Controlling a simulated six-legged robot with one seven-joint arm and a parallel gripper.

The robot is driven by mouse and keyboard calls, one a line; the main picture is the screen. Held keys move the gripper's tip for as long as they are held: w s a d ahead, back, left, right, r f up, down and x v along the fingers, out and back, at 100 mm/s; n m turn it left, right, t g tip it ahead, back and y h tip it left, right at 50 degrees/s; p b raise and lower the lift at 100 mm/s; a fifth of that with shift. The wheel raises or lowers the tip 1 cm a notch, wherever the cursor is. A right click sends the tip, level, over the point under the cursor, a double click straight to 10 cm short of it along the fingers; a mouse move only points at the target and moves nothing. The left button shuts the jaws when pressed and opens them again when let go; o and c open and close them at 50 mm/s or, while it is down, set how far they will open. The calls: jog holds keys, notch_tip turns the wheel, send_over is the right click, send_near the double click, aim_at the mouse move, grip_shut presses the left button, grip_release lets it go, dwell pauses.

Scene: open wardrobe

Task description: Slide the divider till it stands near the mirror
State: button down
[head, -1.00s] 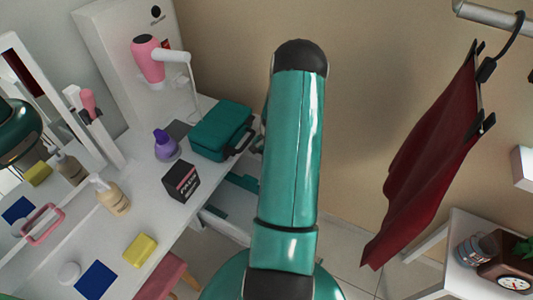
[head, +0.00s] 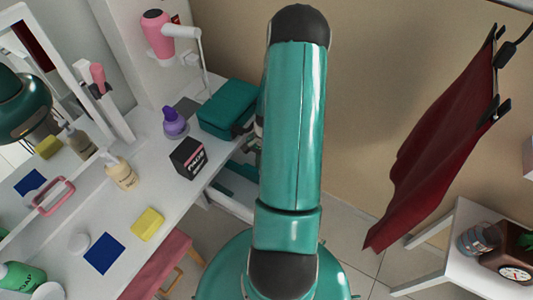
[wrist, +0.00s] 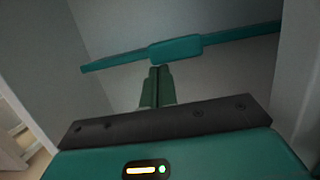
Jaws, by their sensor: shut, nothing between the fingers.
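A teal bar with a thicker middle block (wrist: 177,49), which looks like the divider, runs across a grey space in the wrist view. Teal pieces also show below the desk in the head view (head: 238,186); I cannot tell if they are the same thing. My gripper (wrist: 158,70) has its green fingers together, empty, pointing at the block from just below it. I cannot tell whether they touch. The white-framed mirror (head: 62,62) stands at the left, behind the desk.
The white desk (head: 185,215) holds a teal case (head: 228,108), black box (head: 188,158), purple bottle (head: 175,122), pump bottle (head: 121,173) and yellow sponge (head: 147,224). A pink stool (head: 160,268) is below. A dark red garment (head: 430,150) hangs at right. Pale walls flank the bar.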

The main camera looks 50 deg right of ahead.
jog(key=a, duration=0.6)
jog(key=shift+s+a, duration=0.35)
jog(key=shift+a, duration=0.05)
